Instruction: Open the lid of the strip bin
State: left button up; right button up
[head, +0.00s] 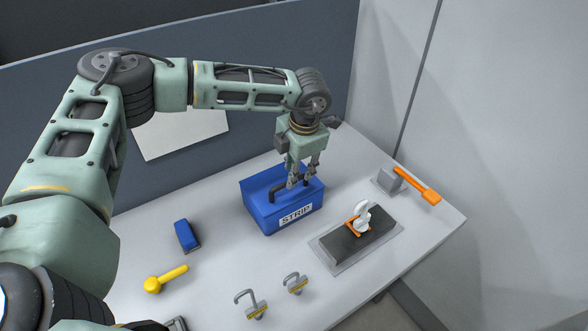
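The strip bin (259,215) is a blue box with a white STRIP label on its front, standing on the table. Its blue lid (256,187) lies down on top, with a dark bar handle (277,190) across it. My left gripper (302,179) reaches down from above over the right part of the lid. Its two fingers are apart, with their tips at the right end of the handle. I cannot tell whether they touch it, as the fingers partly hide that end. My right gripper does not show.
Right of the bin, a dark pad (343,243) carries a white and orange tool (360,220). An orange-handled lever (416,186) stands behind it. Two hooked clamps (257,309) are in front. A blue block (187,236) and a yellow tool (163,279) lie left. Walls close the back and right.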

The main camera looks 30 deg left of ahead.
pick_arm(q)
jog(key=f, duration=0.2)
jog(key=shift+w+a+f+p, duration=0.25)
jog(key=shift+a+f+p, duration=0.05)
jog(key=shift+a+p, duration=0.1)
jog(key=shift+w+f, duration=0.25)
jog(key=shift+f, duration=0.45)
jog(key=shift+c, duration=0.9)
jog(key=c, duration=0.6)
grip_shut()
jog(key=shift+r, duration=0.1)
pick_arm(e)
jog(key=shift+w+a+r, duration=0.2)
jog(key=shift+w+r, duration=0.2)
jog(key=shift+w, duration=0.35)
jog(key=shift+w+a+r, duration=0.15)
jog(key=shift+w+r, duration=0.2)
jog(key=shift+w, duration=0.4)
